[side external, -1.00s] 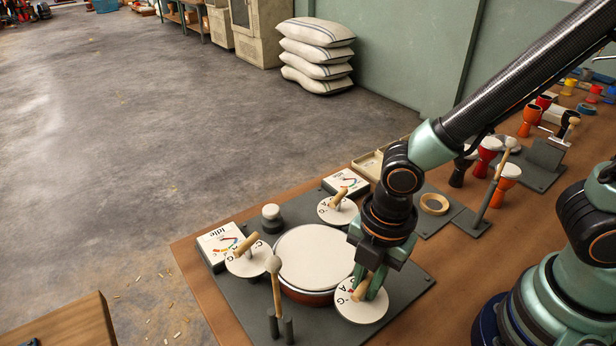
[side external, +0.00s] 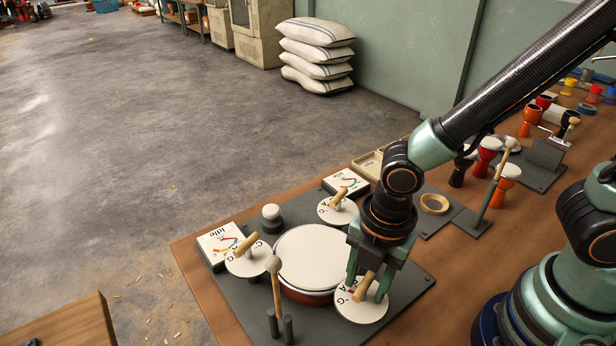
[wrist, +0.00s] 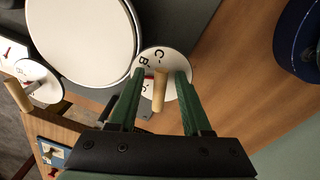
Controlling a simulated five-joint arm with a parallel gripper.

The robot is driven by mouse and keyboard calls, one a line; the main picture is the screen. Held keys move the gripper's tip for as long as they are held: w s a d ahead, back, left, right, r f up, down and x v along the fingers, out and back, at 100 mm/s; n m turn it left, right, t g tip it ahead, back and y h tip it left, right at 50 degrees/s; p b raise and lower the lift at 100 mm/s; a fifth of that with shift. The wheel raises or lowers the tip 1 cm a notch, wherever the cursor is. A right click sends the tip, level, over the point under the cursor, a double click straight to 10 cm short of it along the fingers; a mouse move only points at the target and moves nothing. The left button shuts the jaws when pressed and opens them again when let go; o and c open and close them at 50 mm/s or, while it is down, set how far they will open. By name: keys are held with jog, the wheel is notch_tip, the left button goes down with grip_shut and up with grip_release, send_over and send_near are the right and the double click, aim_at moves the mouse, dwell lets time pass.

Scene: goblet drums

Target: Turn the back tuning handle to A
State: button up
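Three pale lettered dials with wooden handles sit around a white-topped drum (side external: 312,257) on a dark plate. The dial nearest my base (side external: 361,312) has a wooden handle (side external: 363,288). My gripper (side external: 366,290) is low over this dial, pointing down, its fingers on either side of the handle. In the wrist view the handle (wrist: 160,91) stands between the green fingers with gaps on both sides, so my gripper (wrist: 160,74) is open around it. Letters C and B show there beside a red mark. The other handles are at the far dial (side external: 338,197) and the left dial (side external: 245,244).
A mallet (side external: 275,285) stands upright in front of the drum. A white meter box (side external: 218,243) reading "idle" is at left, and another meter box (side external: 345,182) is at the back. A tape ring (side external: 434,204) and small goblet drums (side external: 486,158) lie to the right.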

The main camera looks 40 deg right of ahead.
aim_at(372, 281)
jog(key=shift+r, duration=0.15)
notch_tip(372, 281, up, 12)
jog(key=shift+s+d, duration=0.2)
jog(key=shift+s, duration=0.1)
dwell(0.4)
